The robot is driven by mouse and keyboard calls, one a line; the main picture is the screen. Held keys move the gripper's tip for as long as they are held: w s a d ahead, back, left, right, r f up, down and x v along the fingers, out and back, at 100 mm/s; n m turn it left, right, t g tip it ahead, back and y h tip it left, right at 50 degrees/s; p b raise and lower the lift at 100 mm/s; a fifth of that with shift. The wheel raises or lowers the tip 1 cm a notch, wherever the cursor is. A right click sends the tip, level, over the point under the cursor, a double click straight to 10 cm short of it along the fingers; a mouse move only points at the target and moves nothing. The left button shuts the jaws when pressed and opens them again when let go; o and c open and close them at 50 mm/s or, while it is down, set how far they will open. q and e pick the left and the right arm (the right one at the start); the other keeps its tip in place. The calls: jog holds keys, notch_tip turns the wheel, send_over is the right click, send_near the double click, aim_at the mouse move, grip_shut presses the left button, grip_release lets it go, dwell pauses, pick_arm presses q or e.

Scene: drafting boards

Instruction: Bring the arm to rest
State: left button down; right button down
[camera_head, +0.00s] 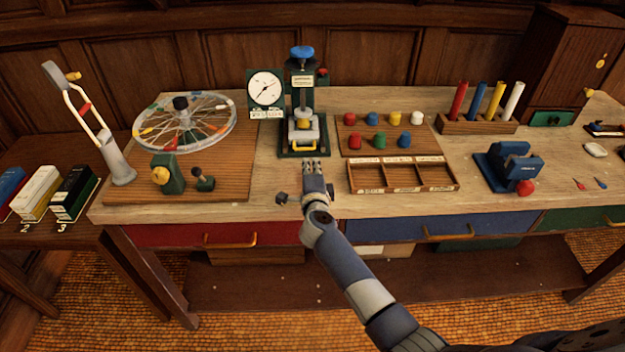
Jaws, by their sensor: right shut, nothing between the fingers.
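My right arm (371,295) comes in from the bottom right and reaches up over the front edge of the workbench. My right gripper (312,165) is shut and empty. In the picture it sits just below the base of the green press (302,100) with the blue knob. I cannot tell whether it touches the bench top. My left gripper is not in view.
The bench (285,205) carries a spoked wheel (184,128) on a board at left, a dial gauge (265,88), a divided wooden tray (403,186), several coloured pegs on a board (384,145), and a blue device (511,168) at right. Bare bench shows between tray and blue device.

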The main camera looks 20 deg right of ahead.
jog(key=v, duration=0.6)
jog(key=shift+s, duration=0.15)
jog(key=s+a+r+n+t+y, duration=0.4)
jog(key=s+a+r+n+y, duration=0.2)
jog(key=a+r+n+y, duration=0.35)
jog(key=s+a+f+n+g+y, duration=0.25)
jog(key=s+f+n+g, duration=0.25)
jog(key=s+n, duration=0.25)
jog(key=s+a+f+n+g+y, duration=0.1)
jog(key=s+a+f+n+g, duration=0.4)
jog(key=s, duration=0.3)
jog(key=s+d+f+n+g+h, duration=0.1)
jog(key=s+d+f+g+h, duration=0.25)
jog(key=s+d, duration=0.5)
jog(key=s+d+f+g+h, duration=0.3)
jog(key=s+d+f+h, duration=0.2)
jog(key=s+d, duration=0.35)
notch_tip(320, 180, down, 27)
jog(key=s+g, duration=0.1)
jog(key=s+d+f+g, duration=0.1)
jog(key=s+d+f, duration=0.2)
jog(key=s+f, duration=1.3)
jog(key=shift+s+d, duration=0.15)
jog(key=shift+s, duration=0.35)
